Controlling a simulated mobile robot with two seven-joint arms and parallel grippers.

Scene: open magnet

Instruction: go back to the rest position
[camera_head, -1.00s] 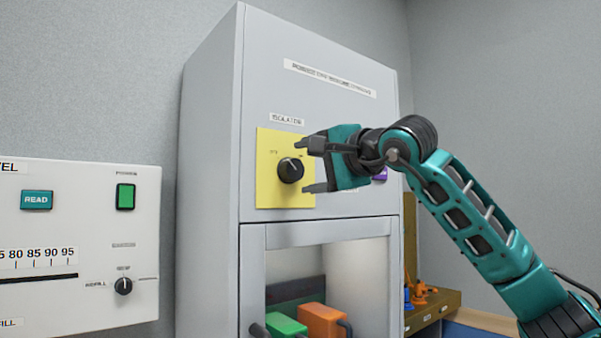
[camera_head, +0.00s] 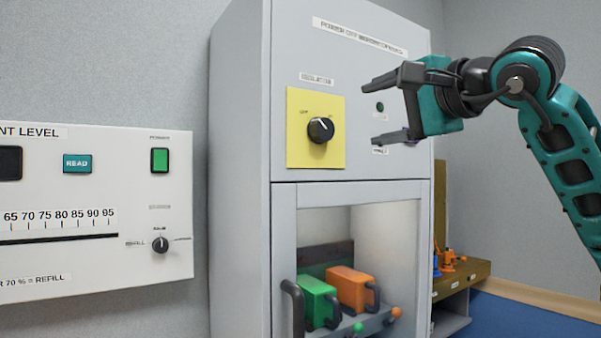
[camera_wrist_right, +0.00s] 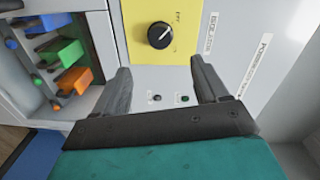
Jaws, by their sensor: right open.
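My right gripper (camera_head: 385,110) is open and empty, held in front of the upper panel of the grey cabinet (camera_head: 240,190). It is to the right of the yellow plate (camera_head: 300,150) with the black isolator knob (camera_head: 320,129), and apart from both. In the right wrist view the two fingers (camera_wrist_right: 158,85) are spread with nothing between them; the knob (camera_wrist_right: 160,35) shows beyond them. My left gripper is in neither view.
Below, a cabinet opening holds a green block (camera_head: 316,300) and an orange block (camera_head: 352,287) with dark handles. A white panel (camera_head: 100,260) with a READ button (camera_head: 77,164) is at left. A brown shelf (camera_head: 465,275) stands at right.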

